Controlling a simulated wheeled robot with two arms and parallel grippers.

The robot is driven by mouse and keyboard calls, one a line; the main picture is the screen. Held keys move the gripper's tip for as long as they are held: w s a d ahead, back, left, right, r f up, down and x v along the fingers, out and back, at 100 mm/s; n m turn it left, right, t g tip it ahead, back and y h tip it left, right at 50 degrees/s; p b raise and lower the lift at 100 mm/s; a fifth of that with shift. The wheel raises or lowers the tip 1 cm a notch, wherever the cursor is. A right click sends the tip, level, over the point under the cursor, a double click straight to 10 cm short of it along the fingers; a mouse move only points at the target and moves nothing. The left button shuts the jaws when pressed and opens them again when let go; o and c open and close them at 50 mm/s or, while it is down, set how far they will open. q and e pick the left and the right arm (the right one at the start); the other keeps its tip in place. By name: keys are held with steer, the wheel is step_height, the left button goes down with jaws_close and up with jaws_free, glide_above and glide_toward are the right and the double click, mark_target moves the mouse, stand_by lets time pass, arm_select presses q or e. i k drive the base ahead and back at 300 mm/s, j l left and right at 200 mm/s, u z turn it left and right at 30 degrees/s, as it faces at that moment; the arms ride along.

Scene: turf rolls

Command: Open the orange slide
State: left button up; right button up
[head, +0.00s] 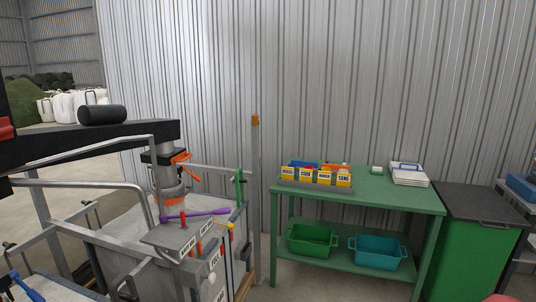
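Orange parts show on the grey machine at the left in the head view. An orange handle (182,157) sticks out from the top of an upright grey cylinder. An orange band (173,200) goes around the same cylinder lower down. A small orange lever (193,240) is by the labelled grey panel (182,238), below a purple lever (195,214). I cannot tell for sure which of these is the slide, or whether it is open or closed. No gripper of mine can be made out in this view.
Grey rails (85,186) surround the machine's left side.

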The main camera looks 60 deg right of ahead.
mark_target(181, 157)
steer(key=z, duration=1.15)
steer(key=i+l+z, duration=0.75)
steer(key=i+z, duration=0.15)
steer(key=i+l+z, duration=0.15)
steer(key=i+z, duration=0.3)
steer(key=i, duration=0.05)
